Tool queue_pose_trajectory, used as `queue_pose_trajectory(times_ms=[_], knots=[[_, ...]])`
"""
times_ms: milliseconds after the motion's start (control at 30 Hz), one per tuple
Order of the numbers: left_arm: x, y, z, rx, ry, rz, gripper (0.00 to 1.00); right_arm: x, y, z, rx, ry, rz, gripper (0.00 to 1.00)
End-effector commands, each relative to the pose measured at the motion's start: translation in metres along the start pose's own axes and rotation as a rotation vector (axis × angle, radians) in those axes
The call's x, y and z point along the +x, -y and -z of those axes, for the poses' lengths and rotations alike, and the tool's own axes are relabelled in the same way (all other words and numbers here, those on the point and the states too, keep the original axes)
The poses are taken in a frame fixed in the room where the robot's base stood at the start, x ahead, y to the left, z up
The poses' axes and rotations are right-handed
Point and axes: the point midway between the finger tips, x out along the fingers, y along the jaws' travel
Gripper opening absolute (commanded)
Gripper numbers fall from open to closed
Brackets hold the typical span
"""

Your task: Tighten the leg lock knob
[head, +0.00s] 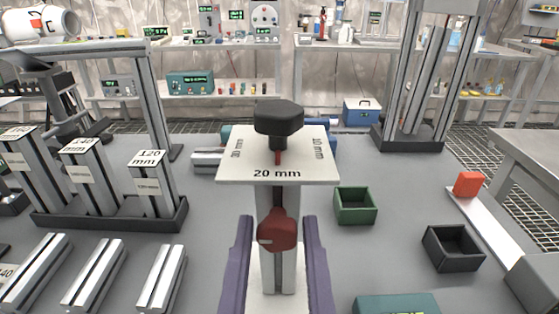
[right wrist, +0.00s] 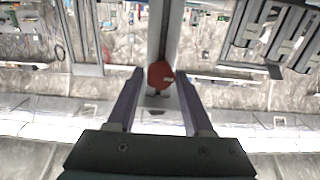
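A dark red knob (head: 277,231) sits on the front of an upright grey metal leg (head: 284,268). The leg stands under a white plate (head: 233,174) marked 20 mm, which has a black hexagonal knob (head: 278,118) on top. My right gripper (head: 276,222) is open, with one purple finger on each side of the red knob. In the right wrist view the red knob (right wrist: 160,74) lies between the fingertips of my right gripper (right wrist: 160,76), with a gap on both sides. My left gripper is not in view.
Upright profiles stand in a dark rack (head: 110,216) on the left, with loose bars (head: 95,272) in front. A green bin (head: 355,205), a black bin (head: 453,247) and a red block (head: 467,184) lie to the right. Grey surface between them is clear.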

Motion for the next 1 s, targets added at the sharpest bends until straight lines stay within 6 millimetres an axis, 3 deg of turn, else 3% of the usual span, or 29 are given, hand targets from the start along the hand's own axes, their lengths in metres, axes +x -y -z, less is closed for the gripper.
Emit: queue_pose_trajectory(times_ms=[67, 433, 667, 1000], knots=[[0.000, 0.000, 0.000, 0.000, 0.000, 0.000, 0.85, 0.000, 0.000, 0.000, 0.000, 0.000, 0.000, 0.41], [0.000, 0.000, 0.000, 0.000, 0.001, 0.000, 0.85, 0.000, 0.000, 0.000, 0.000, 0.000, 0.000, 0.00], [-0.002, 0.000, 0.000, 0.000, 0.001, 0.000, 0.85, 0.000, 0.000, 0.001, 0.018, 0.001, 0.000, 0.00], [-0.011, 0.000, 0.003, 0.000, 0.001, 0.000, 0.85, 0.000, 0.000, 0.000, 0.240, 0.002, 0.001, 0.00]])
